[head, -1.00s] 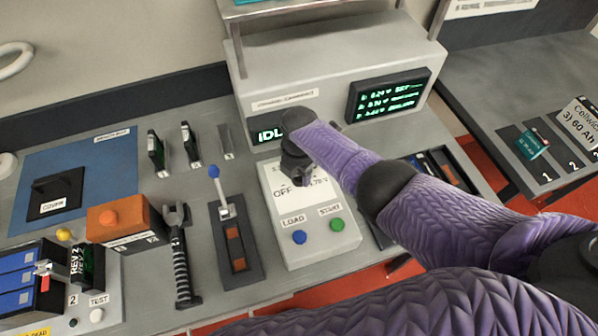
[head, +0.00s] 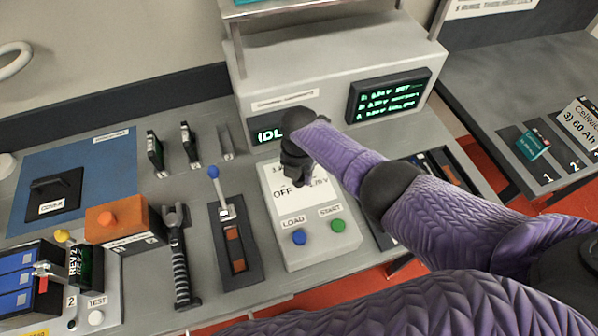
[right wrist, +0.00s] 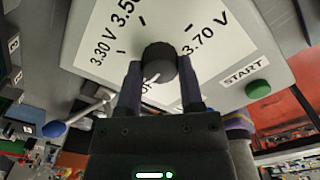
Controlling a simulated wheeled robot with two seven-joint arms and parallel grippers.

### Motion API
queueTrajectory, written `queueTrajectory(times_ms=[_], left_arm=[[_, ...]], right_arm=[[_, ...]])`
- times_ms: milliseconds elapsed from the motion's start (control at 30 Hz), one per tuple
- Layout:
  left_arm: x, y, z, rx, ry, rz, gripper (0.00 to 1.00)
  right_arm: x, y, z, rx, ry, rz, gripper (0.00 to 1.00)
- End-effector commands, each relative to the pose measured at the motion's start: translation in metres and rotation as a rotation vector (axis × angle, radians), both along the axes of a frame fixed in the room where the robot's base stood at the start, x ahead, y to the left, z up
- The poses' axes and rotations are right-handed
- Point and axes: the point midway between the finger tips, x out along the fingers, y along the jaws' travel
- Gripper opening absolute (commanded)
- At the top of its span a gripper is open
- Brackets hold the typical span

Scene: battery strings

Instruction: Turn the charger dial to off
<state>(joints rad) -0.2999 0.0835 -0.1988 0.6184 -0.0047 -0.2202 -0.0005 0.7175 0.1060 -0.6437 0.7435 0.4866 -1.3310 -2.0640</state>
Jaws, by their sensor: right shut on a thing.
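The charger dial (right wrist: 160,62) is a dark round knob on the white panel of the charger box (head: 345,245). In the right wrist view, voltage labels surround it, including 3.30 V and 3.70 V. Its white pointer mark faces down and left, towards the partly covered OFF label. My right gripper (right wrist: 160,78) is shut on the dial, with one finger on each side. In the head view, my right gripper (head: 297,172) comes down over the panel and hides the dial. The OFF label (head: 283,195) shows just beside it. My left gripper is not in view.
Below the dial are a blue LOAD button (head: 299,237) and a green START button (head: 337,225). A blue-tipped lever (head: 222,190) stands to the left. The grey cabinet (head: 320,70) with green displays rises behind.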

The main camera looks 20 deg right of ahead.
Motion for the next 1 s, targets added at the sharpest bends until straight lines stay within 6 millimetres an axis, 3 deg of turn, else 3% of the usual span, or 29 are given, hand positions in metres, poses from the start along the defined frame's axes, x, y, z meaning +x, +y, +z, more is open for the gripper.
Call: queueTrajectory(times_ms=[100,133,300,633,833,1000], left_arm=[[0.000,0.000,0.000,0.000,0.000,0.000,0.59],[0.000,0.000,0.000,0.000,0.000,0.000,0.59],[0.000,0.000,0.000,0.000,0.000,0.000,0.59],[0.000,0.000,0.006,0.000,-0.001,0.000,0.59],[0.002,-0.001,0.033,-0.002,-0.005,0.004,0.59],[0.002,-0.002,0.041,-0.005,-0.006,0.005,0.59]], right_arm=[[-0.001,0.000,-0.001,0.000,0.001,0.000,0.00],[-0.001,0.000,-0.001,0.000,0.001,0.000,0.52],[0.000,0.000,0.000,0.000,0.001,0.000,0.83],[0.000,0.000,0.009,0.000,-0.001,0.000,0.83],[0.001,-0.001,0.058,-0.001,-0.004,0.001,0.83],[0.001,0.000,0.090,-0.001,-0.002,0.000,0.83]])
